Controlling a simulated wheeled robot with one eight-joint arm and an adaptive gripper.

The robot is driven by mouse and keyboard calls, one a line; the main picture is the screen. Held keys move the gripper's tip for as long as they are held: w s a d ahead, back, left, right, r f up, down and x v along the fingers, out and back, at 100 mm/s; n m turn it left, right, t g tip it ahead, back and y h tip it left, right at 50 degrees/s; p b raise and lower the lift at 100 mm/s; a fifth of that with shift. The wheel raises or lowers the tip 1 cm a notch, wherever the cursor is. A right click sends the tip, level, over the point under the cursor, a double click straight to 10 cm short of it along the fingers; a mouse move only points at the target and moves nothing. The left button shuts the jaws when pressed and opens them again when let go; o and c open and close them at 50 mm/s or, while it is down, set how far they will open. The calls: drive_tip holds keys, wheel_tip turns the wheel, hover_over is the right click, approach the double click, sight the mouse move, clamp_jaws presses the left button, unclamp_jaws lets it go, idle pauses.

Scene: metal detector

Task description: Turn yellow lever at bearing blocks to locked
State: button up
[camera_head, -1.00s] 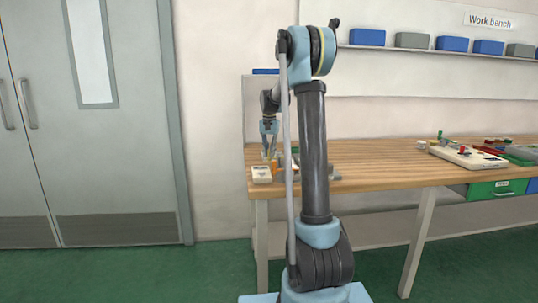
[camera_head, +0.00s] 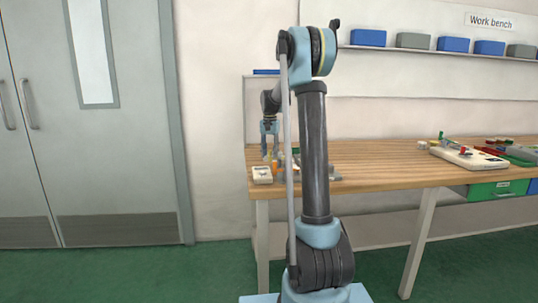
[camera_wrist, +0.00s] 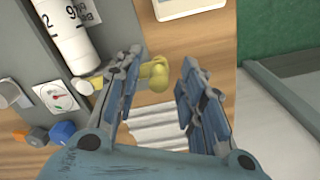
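The yellow lever (camera_wrist: 158,78) shows in the wrist view as a round knob on a short bar. The bar runs left behind the left finger, which hides part of it; the knob lies between the two fingers, nearer the left one. My gripper (camera_wrist: 165,88) is open, with a clear gap around the knob; contact with the left finger cannot be told. In the head view my gripper (camera_head: 270,150) points down over the bench's left end, where the lever is too small to make out. I cannot tell the bearing blocks apart with certainty.
A ridged grey piece (camera_wrist: 160,126) lies below. The bench (camera_head: 385,160) is bare in its middle.

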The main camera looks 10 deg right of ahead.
wheel_tip(320, 180, up, 12)
idle(0.6)
drive_tip(key=shift+f, duration=0.1)
drive_tip(key=s+d+f+n+t, duration=0.1)
drive_tip(key=s+f+n, duration=0.1)
drive_tip(key=s, duration=1.2)
drive_tip(key=s+d+f+n, duration=0.1)
drive_tip(key=s+d+f, duration=0.15)
drive_tip(key=s, duration=1.05)
drive_tip(key=s+f+n+t, duration=0.1)
drive_tip(key=s+f+n, duration=0.1)
drive_tip(key=s+f, duration=1.7)
drive_tip(key=shift+s+f+n, duration=0.35)
drive_tip(key=shift+s+n, duration=0.05)
drive_tip(key=shift+s, duration=0.8)
drive_tip(key=shift+a, duration=0.1)
